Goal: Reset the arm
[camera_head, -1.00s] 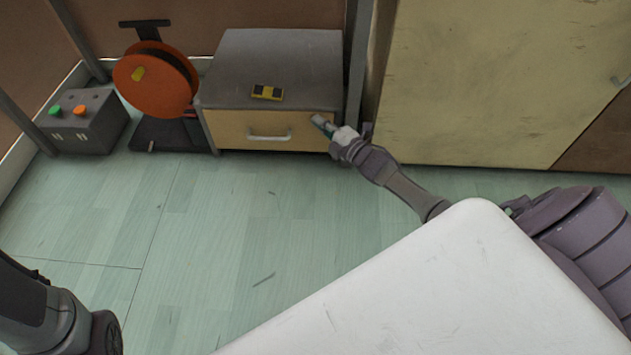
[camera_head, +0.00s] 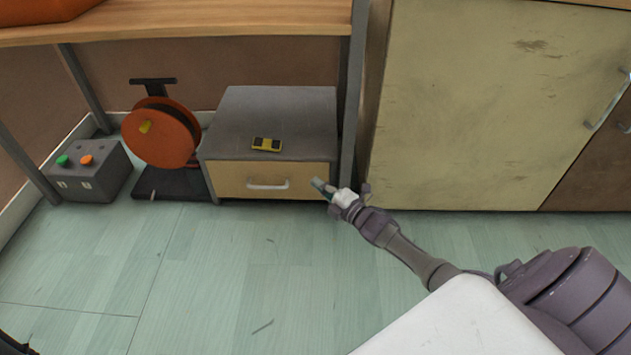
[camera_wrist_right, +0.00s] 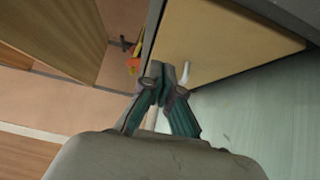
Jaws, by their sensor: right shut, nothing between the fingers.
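My right gripper (camera_head: 322,188) is shut and empty in front of the right end of the drawer (camera_head: 240,180) of a small grey cabinet (camera_head: 275,105). The drawer has a tan front and a pale handle (camera_head: 268,184), and it looks closed. In the right wrist view the shut fingertips (camera_wrist_right: 168,72) appear close to the handle (camera_wrist_right: 185,72); I cannot tell whether they touch anything. My left gripper is not in view; only a dark bit of my left arm shows at the bottom left corner of the head view.
A yellow and black object (camera_head: 267,144) lies on the cabinet. An orange reel (camera_head: 160,133) and a grey box with green and orange buttons (camera_head: 90,170) stand left of it under a wooden table (camera_head: 200,22). A large cupboard (camera_head: 480,100) is at the right. The floor (camera_head: 220,260) is clear.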

